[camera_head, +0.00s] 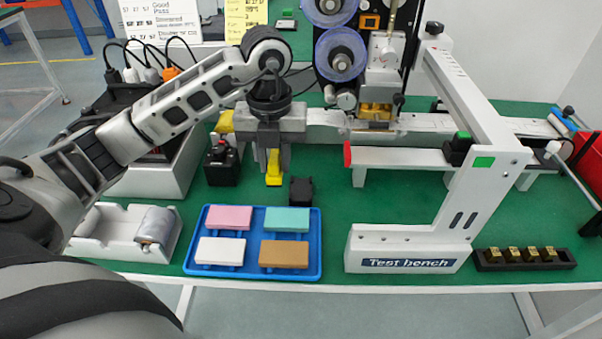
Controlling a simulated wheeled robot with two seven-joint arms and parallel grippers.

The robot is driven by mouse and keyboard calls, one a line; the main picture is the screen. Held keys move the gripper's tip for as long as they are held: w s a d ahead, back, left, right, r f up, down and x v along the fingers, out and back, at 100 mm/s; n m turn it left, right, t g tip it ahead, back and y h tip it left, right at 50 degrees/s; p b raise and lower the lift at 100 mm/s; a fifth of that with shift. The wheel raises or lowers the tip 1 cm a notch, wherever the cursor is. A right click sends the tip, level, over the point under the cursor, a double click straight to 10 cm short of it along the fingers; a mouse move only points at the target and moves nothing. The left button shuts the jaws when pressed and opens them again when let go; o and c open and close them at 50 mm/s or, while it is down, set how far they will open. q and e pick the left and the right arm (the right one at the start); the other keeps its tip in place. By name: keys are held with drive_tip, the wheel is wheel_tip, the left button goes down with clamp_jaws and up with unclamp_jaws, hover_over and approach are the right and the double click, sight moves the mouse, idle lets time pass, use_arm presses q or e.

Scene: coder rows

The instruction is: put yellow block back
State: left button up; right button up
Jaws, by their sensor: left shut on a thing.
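My left gripper (273,162) comes in from the upper left and points down, shut on a yellow block (274,172). The yellow block is held upright and its lower end sticks out below the fingers. Its upper part is hidden by the gripper. It is behind the blue tray (317,271); I cannot tell whether it touches the green table. My right gripper is not in view.
The blue tray bears pink (222,217), teal (287,219), white (220,251) and brown (284,254) blocks. A small black block (301,191) stands close right of the gripper, a black device (221,166) left. A white test bench (408,250) stands right.

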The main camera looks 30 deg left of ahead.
use_arm(q)
drive_tip(key=w+f, duration=0.3)
drive_tip(key=w, duration=0.1)
drive_tip(key=w+f, duration=0.3)
drive_tip(key=f, duration=0.1)
drive_tip(key=shift+w+d, duration=0.1)
drive_tip(key=shift+w, duration=0.25)
drive_tip(key=shift+w+f+p, duration=0.15)
drive_tip(key=shift+f+p, duration=0.2)
wheel_tip(320, 180, down, 2)
drive_tip(key=shift+f+p, duration=0.15)
drive_tip(key=shift+p, duration=0.15)
drive_tip(key=shift+f, duration=0.15)
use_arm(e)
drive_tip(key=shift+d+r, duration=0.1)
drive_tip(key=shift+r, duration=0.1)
use_arm(q)
drive_tip(key=shift+f, duration=0.15)
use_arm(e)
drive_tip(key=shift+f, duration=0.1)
use_arm(q)
drive_tip(key=o, duration=1)
